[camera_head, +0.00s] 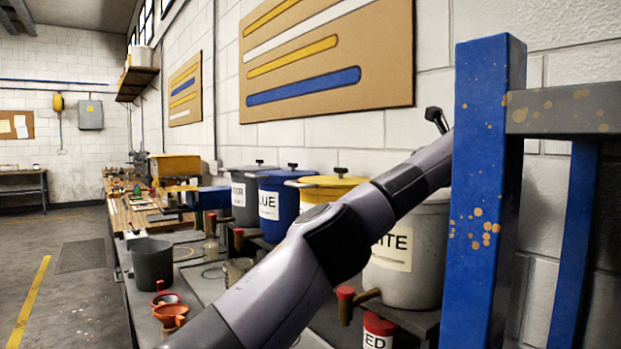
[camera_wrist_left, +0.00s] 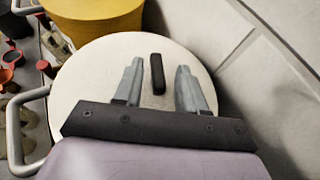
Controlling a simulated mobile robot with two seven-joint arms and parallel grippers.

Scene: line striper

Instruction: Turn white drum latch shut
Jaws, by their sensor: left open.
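The white drum (camera_head: 405,275), labelled in part "ITE", stands on the bench behind my left arm in the head view. In the left wrist view its round pale lid (camera_wrist_left: 85,85) fills the middle. A short dark bar-shaped latch (camera_wrist_left: 157,74) sits on the lid, pointing nearly straight up the picture. My left gripper (camera_wrist_left: 159,65) is open, with one grey finger on each side of the latch and a visible gap to both. Whether the fingertips touch the lid cannot be told. My right gripper is not in view.
A blue post (camera_head: 482,190) with a grey crossbar stands close at right. The yellow drum (camera_head: 327,187), blue drum (camera_head: 278,205) and a grey drum line the wall. A red can (camera_head: 378,332) stands in front of the white drum. A metal side handle (camera_wrist_left: 12,120) shows at left.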

